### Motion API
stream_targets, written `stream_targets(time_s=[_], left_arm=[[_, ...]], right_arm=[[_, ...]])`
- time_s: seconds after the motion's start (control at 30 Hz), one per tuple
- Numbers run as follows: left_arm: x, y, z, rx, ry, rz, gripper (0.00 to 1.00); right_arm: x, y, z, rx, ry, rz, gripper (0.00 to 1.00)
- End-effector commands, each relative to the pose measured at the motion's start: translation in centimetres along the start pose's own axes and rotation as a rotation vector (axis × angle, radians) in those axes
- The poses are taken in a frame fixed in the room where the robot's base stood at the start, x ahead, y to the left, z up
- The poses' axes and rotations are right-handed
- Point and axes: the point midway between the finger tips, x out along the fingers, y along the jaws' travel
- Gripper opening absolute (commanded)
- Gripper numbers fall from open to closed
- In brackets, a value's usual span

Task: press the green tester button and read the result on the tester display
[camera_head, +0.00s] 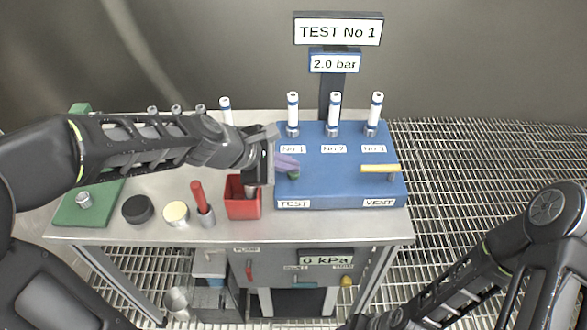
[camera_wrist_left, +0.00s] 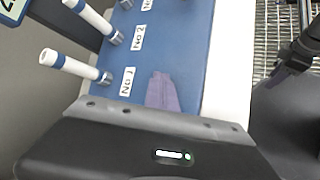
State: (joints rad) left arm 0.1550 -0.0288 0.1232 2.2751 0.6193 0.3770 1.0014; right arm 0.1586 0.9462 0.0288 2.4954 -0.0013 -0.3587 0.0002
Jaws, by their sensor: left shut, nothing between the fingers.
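The blue tester block (camera_head: 335,185) stands on the right of the bench, with labels TEST and VENT on its front. The green button (camera_head: 293,176) is a small dark green spot above the TEST label. My left gripper (camera_head: 288,163) is shut and empty; its purple fingers are right beside the button and partly over it. I cannot tell whether they touch it. In the left wrist view the purple fingers (camera_wrist_left: 161,92) lie over the blue block, and the button is hidden. A blue-framed display (camera_head: 335,63) on the post reads "2.0 bar". My right gripper (camera_head: 374,321) is partly cut off at the bottom edge.
A sign (camera_head: 338,30) above the display reads "TEST No 1". White-and-blue tubes stand at No 1, No 2 and No 3 (camera_head: 375,112). A yellow lever (camera_head: 379,169) is near VENT. A red box (camera_head: 243,200) is left of the block. A panel (camera_head: 325,260) below reads "0 kPa".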

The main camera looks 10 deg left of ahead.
Motion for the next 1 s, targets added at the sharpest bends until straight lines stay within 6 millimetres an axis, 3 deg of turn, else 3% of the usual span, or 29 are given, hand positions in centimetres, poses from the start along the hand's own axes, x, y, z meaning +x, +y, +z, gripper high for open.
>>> stream_targets(time_s=[0.5,1.0], left_arm=[[-4.0,3.1,3.0,0.003,-0.001,0.005,0.0],[-4.2,3.2,3.5,0.011,-0.005,0.007,0.0]], right_arm=[[-5.2,-2.0,0.0,0.0,0.0,0.0,0.46],[-5.4,-2.1,0.0,0.0,0.0,0.0,0.46]])
